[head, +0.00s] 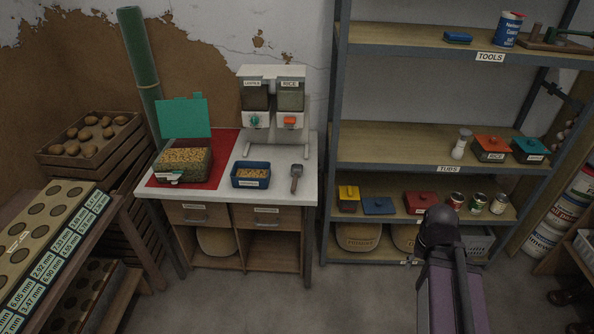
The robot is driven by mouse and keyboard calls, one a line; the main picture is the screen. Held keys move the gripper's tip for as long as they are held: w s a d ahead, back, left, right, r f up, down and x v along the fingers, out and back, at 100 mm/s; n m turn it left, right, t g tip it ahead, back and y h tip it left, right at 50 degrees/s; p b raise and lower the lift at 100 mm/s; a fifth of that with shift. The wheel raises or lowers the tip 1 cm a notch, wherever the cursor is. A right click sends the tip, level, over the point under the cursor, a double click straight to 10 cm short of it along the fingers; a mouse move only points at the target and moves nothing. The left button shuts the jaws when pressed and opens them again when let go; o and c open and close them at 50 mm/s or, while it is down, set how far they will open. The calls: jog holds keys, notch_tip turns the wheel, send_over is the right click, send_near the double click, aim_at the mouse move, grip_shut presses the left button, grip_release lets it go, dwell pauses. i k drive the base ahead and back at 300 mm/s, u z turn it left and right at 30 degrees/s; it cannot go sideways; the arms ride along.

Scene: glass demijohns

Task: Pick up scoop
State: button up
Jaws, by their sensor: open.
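A small grey scoop (296,178) lies on the white tabletop (226,188), near its right side. Its wider end points to the back and its narrow end to the front. Nothing touches it from the sides. My arm shows at the lower right, in front of the shelf, well apart from the scoop. My gripper itself cannot be made out in the head view.
A blue tub (250,175) of grain stands left of the scoop. A two-hopper dispenser (272,105) stands behind. A green-lidded open container (184,158) sits on a red mat (219,158). A metal shelf (390,155) rises at right. Floor in front is clear.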

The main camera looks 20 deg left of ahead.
aim_at(296, 170)
jog(key=u, duration=0.35)
jog(key=i, duration=0.95)
jog(key=u, duration=0.65)
